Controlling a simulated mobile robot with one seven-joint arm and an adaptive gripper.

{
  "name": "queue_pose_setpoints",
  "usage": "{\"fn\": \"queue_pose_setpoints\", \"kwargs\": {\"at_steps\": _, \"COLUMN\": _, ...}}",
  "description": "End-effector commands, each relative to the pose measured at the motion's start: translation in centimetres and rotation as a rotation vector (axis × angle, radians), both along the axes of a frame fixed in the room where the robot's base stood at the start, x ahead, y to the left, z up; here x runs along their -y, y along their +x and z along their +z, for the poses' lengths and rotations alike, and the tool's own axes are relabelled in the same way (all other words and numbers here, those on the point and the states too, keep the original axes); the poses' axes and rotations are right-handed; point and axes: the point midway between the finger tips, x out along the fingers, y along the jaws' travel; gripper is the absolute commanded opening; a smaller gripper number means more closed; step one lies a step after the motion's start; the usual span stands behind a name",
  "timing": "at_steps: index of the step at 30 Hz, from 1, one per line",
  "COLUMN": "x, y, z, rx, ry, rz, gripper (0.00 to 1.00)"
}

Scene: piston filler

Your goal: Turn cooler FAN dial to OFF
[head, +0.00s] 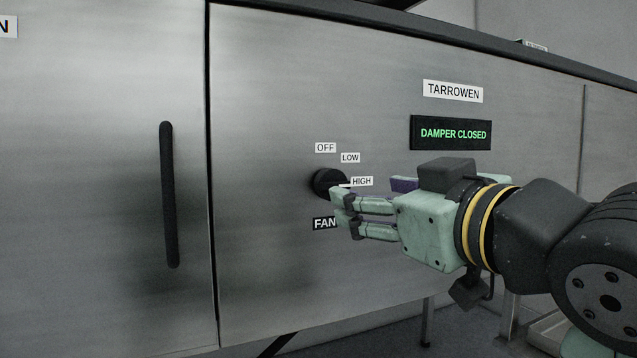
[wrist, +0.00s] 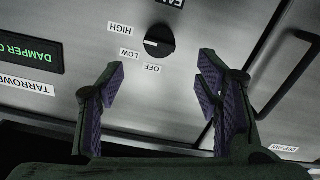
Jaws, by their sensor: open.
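The black round FAN dial (head: 329,181) sits on the steel cooler panel. Its white mark points right in the head view, toward the HIGH label (head: 362,181). The LOW label (head: 350,158) and OFF label (head: 325,147) are above it. In the wrist view the panel appears upside down, and the dial (wrist: 160,41) lies ahead, between and beyond the fingertips. My gripper (head: 345,212) is open and empty, with purple finger pads. In the head view its tips overlap the dial's lower right edge; I cannot tell any contact.
A green-lit DAMPER CLOSED display (head: 451,133) and a TARROWEN label (head: 453,91) are on the panel at upper right. A vertical black door handle (head: 169,195) stands out left of the dial. The panel around the dial is flat and clear.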

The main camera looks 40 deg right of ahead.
Motion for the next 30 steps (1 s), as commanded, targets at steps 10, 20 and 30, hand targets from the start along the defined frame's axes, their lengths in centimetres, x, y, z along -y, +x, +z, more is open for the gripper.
{"fn": "queue_pose_setpoints", "kwargs": {"at_steps": 10, "x": 1.4, "y": 6.0, "z": 0.1, "rx": -0.001, "ry": 0.001, "rz": 0.003, "gripper": 0.59}}
{"fn": "queue_pose_setpoints", "kwargs": {"at_steps": 20, "x": 2.3, "y": 9.8, "z": 0.0, "rx": 0.002, "ry": 0.002, "rz": 0.001, "gripper": 0.59}}
{"fn": "queue_pose_setpoints", "kwargs": {"at_steps": 30, "x": 2.4, "y": 10.1, "z": -0.1, "rx": 0.002, "ry": 0.001, "rz": 0.001, "gripper": 0.57}}
